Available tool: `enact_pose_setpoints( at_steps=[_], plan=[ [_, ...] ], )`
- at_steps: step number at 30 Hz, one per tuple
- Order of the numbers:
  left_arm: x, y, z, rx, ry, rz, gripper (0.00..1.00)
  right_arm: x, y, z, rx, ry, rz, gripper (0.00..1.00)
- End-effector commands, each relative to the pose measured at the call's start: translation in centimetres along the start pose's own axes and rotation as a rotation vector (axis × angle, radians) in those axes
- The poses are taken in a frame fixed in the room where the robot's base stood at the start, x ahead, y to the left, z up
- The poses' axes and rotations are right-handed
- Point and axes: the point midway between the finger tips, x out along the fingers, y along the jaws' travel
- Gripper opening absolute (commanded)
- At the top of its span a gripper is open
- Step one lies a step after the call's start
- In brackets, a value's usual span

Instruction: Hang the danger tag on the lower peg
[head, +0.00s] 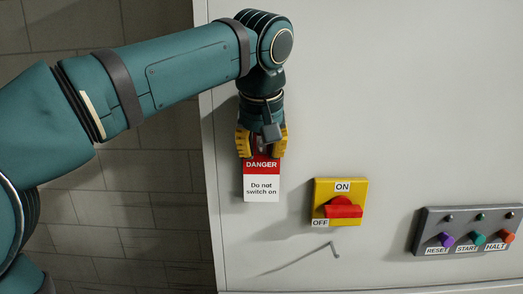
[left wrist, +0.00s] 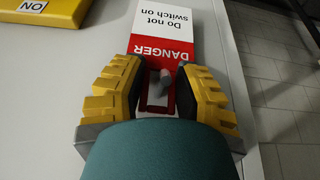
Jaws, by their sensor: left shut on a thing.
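The danger tag (head: 262,182) is a red and white card reading "DANGER Do not switch on". It hangs upright in front of the grey cabinet, left of the yellow switch. My left gripper (head: 262,145) has its yellow fingers shut on the tag's upper end. The left wrist view shows the tag (left wrist: 164,30) beyond the fingers of the left gripper (left wrist: 158,92). A grey rod-like piece (left wrist: 163,84) shows at the tag's red-framed opening; I cannot tell whether it passes through. My right gripper is not in view.
The yellow switch plate (head: 358,190) carries a red handle (head: 344,211) and ON and OFF labels, between the tag and the lower right. A grey button box (head: 467,231) is at the right. The cabinet face (head: 420,100) above them is clear.

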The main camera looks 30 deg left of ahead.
Motion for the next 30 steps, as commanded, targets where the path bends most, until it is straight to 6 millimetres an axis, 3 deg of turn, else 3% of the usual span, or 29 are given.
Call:
enact_pose_setpoints(
  at_steps=[15,16,17,18,30],
  plan=[
    [1.26,-0.03,0.74,0.001,-0.002,-0.001,0.07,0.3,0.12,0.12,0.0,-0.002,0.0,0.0],
    [1.17,-0.03,0.71,0.001,-0.002,-0.001,0.44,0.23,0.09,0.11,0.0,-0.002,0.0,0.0],
    [1.15,-0.03,0.7,0.001,-0.002,-0.001,0.54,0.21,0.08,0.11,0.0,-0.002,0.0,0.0],
    [1.14,-0.02,0.7,0.001,-0.002,-0.001,0.58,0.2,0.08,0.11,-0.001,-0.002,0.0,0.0],
    [1.25,0.01,0.76,0.002,-0.002,0.0,0.58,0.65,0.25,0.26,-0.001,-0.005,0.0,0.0]
  ],
)
